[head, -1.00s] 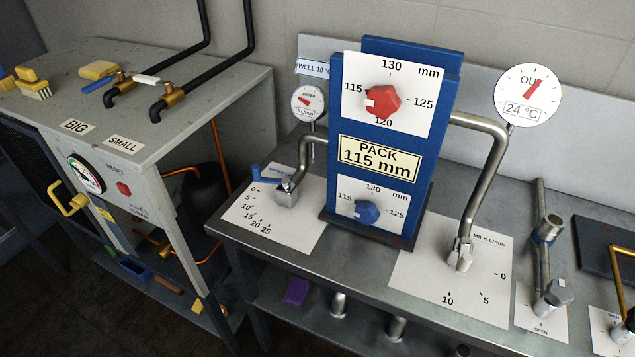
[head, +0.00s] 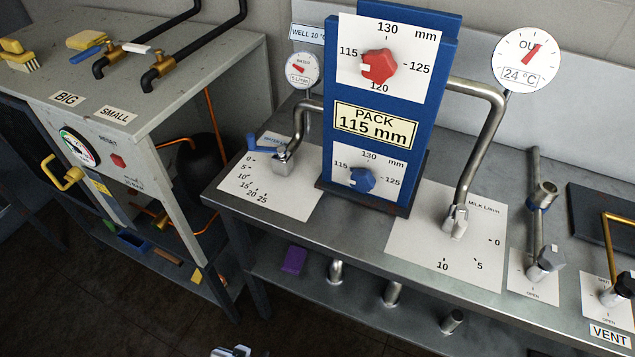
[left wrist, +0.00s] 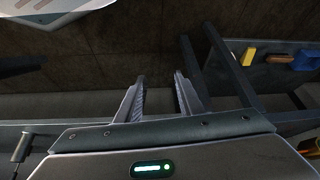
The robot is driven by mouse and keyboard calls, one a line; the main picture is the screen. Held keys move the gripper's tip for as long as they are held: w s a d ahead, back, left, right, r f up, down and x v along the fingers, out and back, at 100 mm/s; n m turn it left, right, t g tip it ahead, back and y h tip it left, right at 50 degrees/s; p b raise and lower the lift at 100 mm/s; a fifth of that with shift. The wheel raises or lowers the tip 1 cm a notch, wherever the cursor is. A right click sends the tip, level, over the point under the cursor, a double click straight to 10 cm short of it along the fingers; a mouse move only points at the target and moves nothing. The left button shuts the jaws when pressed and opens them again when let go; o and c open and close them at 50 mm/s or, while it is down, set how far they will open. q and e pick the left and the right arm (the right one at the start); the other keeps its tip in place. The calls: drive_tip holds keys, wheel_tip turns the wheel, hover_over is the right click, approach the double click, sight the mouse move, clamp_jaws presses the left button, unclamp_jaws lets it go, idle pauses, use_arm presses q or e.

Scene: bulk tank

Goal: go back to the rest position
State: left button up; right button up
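My left gripper (head: 232,351) just shows at the bottom edge of the head view, low in front of the bench and over the floor. In the left wrist view its two fingers (left wrist: 160,95) stand apart with nothing between them, so it is open and empty. Dark floor lies beyond the fingertips. My right gripper is in neither view now.
A steel bench (head: 240,205) carries the blue pack stand (head: 335,95), pipes and valve levers. A grey cabinet (head: 170,75) with a yellow handle (head: 62,173) stands at left. A lower shelf (head: 310,284) runs under the bench. Floor (head: 130,320) in front is clear.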

use_arm(q)
drive_tip(key=s+d+f+t+h, duration=0.1)
drive_tip(key=s+d+f+t, duration=0.1)
drive_tip(key=f, duration=1.3)
drive_tip(key=shift+s+d+f, duration=0.35)
drive_tip(key=shift+s+d, duration=0.1)
drive_tip(key=shift+s, duration=0.1)
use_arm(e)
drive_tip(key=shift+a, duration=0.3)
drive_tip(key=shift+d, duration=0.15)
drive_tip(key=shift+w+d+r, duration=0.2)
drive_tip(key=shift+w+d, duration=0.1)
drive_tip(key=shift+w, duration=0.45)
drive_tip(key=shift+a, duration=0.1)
